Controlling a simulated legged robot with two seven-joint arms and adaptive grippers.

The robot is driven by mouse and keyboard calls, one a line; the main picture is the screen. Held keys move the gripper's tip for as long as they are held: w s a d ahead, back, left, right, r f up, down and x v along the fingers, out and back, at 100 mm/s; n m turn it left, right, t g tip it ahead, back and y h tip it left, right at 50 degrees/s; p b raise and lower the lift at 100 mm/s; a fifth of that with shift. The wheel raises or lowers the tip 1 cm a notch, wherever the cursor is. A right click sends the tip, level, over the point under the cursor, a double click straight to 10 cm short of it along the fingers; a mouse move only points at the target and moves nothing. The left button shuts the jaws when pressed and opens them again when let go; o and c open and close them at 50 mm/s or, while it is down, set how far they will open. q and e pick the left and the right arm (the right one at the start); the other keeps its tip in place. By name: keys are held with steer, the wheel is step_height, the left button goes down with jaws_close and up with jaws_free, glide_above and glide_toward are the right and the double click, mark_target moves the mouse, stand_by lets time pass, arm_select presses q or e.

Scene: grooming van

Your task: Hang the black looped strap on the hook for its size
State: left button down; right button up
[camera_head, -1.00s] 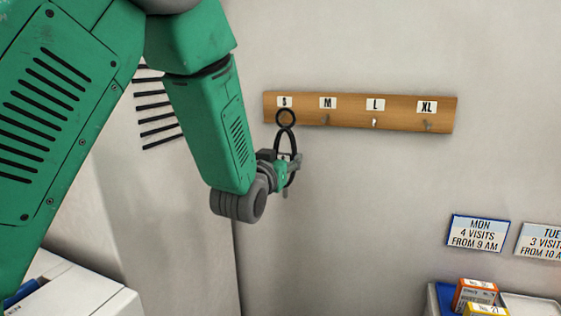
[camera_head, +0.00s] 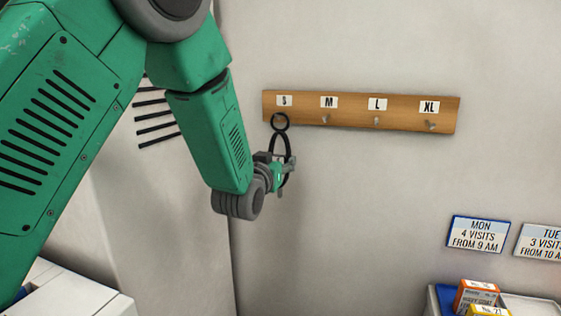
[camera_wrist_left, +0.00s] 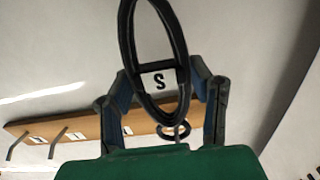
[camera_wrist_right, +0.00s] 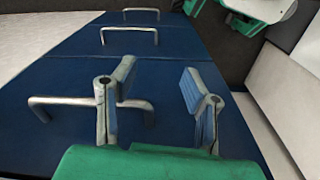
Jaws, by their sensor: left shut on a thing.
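The black looped strap (camera_head: 289,143) has a small ring (camera_head: 280,122) at its top and a longer loop below. My left gripper (camera_head: 283,172) is shut on it, below the board. In the left wrist view the strap (camera_wrist_left: 126,40) carries a white S tag (camera_wrist_left: 160,84) between the fingers. The wooden hook board (camera_head: 350,119) is labelled S, M, L, XL. The small ring overlaps the spot under the S label (camera_head: 284,101); I cannot tell whether it is around the hook there. My right gripper (camera_wrist_right: 158,98) is open and empty in its own wrist view.
The M hook (camera_head: 325,118), L hook (camera_head: 376,121) and XL hook (camera_head: 431,125) look bare. Signs and small boxes (camera_head: 478,292) are at lower right. Blue drawer fronts with metal handles (camera_wrist_right: 140,10) lie below my right gripper. The wall below the board is clear.

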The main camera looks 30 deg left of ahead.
arm_select(q)
steer(key=shift+a, duration=0.5)
steer(key=shift+d, duration=0.2)
steer(key=c, duration=0.6)
jaws_free()
steer(key=shift+d+r, duration=0.1)
steer(key=shift+d, duration=0.25)
steer(key=shift+c, duration=0.2)
steer(key=shift+d, duration=0.15)
arm_select(e)
steer(key=shift+d, duration=0.1)
